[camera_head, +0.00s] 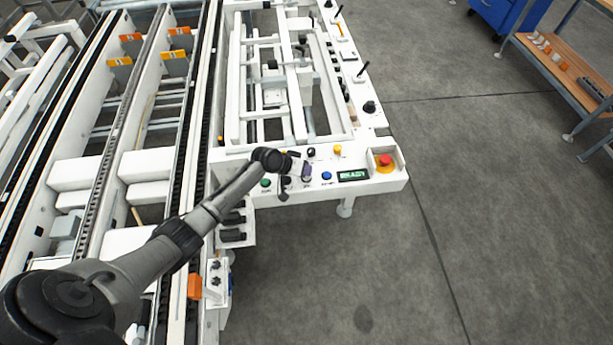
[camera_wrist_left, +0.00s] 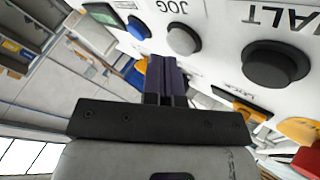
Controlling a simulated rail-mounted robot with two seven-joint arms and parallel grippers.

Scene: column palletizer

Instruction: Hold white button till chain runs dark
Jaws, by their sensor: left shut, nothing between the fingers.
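The white button (camera_wrist_left: 183,40) shows pale grey in the left wrist view, on the white panel (camera_head: 392,182) near the label JOG. It sits between a blue button (camera_wrist_left: 138,28) and a black button (camera_wrist_left: 275,65) by HALT. In the head view my left gripper hides it. My left gripper (camera_head: 306,172) is shut and empty over the panel. Its fingertips also show in the left wrist view (camera_wrist_left: 165,65), close to the white button; I cannot tell whether they touch it. A dark chain (camera_head: 208,90) runs along the conveyor rail. My right gripper is not in view.
A green-lit display (camera_head: 353,175) and a red emergency button (camera_head: 385,159) on yellow are to the right on the panel. A green button (camera_head: 265,182) is left, a yellow one (camera_head: 337,150) behind. Open floor (camera_head: 480,220) lies right, with a wooden bench (camera_head: 570,70) beyond.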

